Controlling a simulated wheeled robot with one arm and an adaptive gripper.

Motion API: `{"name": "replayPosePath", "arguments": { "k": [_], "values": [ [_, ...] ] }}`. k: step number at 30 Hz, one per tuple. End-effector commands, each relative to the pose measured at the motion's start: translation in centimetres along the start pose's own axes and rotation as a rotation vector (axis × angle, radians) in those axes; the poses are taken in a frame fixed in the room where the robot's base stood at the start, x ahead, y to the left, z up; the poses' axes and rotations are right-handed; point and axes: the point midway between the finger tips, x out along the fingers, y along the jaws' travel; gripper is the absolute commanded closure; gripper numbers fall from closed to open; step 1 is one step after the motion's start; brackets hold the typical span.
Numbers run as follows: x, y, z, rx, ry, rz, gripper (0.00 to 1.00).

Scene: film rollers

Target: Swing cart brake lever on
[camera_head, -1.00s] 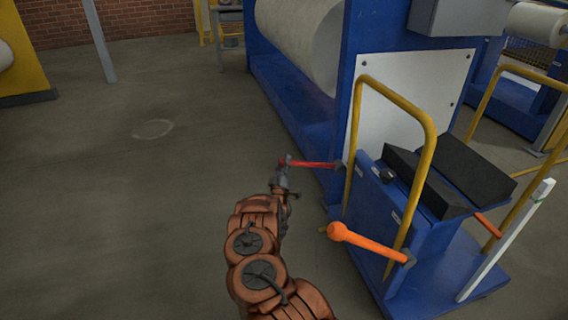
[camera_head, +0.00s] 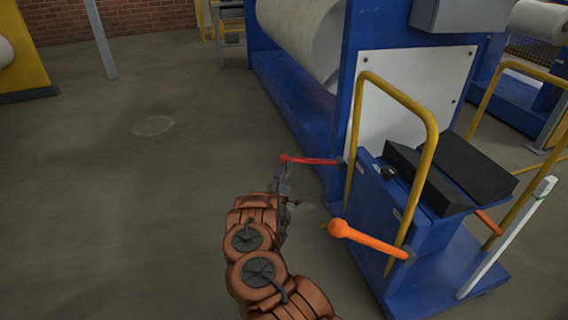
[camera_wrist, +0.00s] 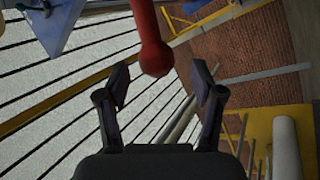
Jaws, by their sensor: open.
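The blue cart (camera_head: 383,195) stands at the right with yellow handrails. A red lever (camera_head: 318,161) with a round knob sticks out leftward from the cart's far left side. An orange lever (camera_head: 365,239) with a thick round end sticks out leftward from its near side. Neither is marked as the brake in view. My gripper (camera_head: 283,178) is just below the red knob in the head view. In the wrist view, my gripper (camera_wrist: 160,84) is open and empty, with the red lever (camera_wrist: 152,50) reaching down and its knob close before the fingertips, about between them.
A blue machine frame (camera_head: 357,62) with a large pale roll (camera_head: 305,35) stands behind the cart. Black angled blocks (camera_head: 455,178) top the cart. A white post (camera_head: 510,240) stands at its right. The floor at left (camera_head: 100,220) is clear.

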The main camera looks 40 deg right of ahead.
Motion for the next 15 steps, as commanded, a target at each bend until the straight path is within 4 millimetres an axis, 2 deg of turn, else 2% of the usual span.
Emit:
{"name": "replayPosePath", "arguments": {
  "k": [9,15],
  "values": [
    [-5.2,-0.1,0.0,0.0,-0.001,-0.004,0.33],
    [-7.3,-0.1,-0.1,0.0,0.001,-0.002,0.33]
  ]
}}
